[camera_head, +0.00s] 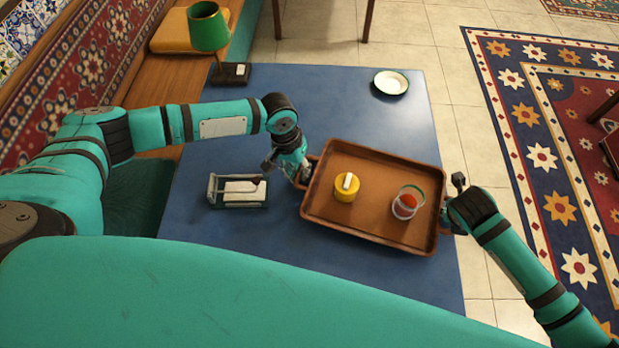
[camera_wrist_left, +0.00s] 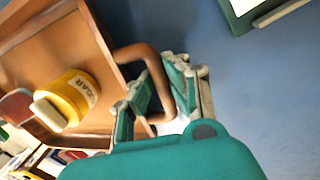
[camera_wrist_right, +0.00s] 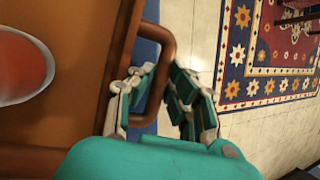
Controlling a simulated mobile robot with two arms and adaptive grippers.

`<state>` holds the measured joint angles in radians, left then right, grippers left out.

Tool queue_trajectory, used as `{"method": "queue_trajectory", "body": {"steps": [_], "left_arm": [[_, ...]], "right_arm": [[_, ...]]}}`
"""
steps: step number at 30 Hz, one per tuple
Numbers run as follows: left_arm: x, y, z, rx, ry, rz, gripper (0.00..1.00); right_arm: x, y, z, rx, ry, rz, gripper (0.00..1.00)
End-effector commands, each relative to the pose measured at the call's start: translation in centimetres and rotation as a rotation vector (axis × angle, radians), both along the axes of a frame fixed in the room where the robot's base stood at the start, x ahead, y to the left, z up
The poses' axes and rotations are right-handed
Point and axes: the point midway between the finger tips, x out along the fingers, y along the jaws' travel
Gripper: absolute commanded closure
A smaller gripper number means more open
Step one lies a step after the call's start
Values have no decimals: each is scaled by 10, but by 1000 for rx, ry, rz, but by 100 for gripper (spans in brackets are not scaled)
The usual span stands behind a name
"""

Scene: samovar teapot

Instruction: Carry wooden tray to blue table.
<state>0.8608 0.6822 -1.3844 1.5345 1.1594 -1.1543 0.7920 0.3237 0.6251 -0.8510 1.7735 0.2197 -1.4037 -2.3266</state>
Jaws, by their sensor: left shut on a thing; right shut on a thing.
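The wooden tray (camera_head: 370,228) is over the blue table (camera_head: 330,105), slightly tilted in the picture; I cannot tell whether it touches the top. It carries a yellow sugar pot (camera_head: 346,190) with a pale lid knob and a glass with red contents (camera_head: 405,205). My left gripper (camera_head: 304,174) is shut on the tray's left handle, which shows in the left wrist view (camera_wrist_left: 158,75). My right gripper (camera_head: 452,212) is shut on the right handle, which shows in the right wrist view (camera_wrist_right: 165,70). The sugar pot also shows in the left wrist view (camera_wrist_left: 70,92).
A napkin holder (camera_head: 238,191) stands on the table left of the tray. A green lamp (camera_head: 208,30) is at the back left and a small white plate (camera_head: 391,83) at the back right. The table's middle back is clear. A patterned rug (camera_head: 545,130) lies to the right.

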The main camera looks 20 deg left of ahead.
Motion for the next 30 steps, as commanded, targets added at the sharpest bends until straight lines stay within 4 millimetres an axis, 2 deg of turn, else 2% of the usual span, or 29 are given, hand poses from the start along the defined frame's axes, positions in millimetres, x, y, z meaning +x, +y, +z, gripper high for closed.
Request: {"method": "queue_trajectory", "body": {"steps": [5, 6, 11, 22, 30], "left_arm": [[1, -1, -14, -3, -4, 1, 100], [1, 0, -15, -1, -2, 0, 88], [0, 0, -12, -1, -1, 0, 67], [0, 0, -10, 0, 0, 0, 66], [0, 0, 13, 0, 0, 0, 66]], "right_arm": [[0, 1, -15, 1, -1, 3, 100], [0, 1, -16, 1, 1, 3, 86], [0, 1, -13, 1, 1, 3, 65], [0, 1, -10, 2, 0, 2, 64], [0, 1, 13, 2, 0, 1, 64]]}}
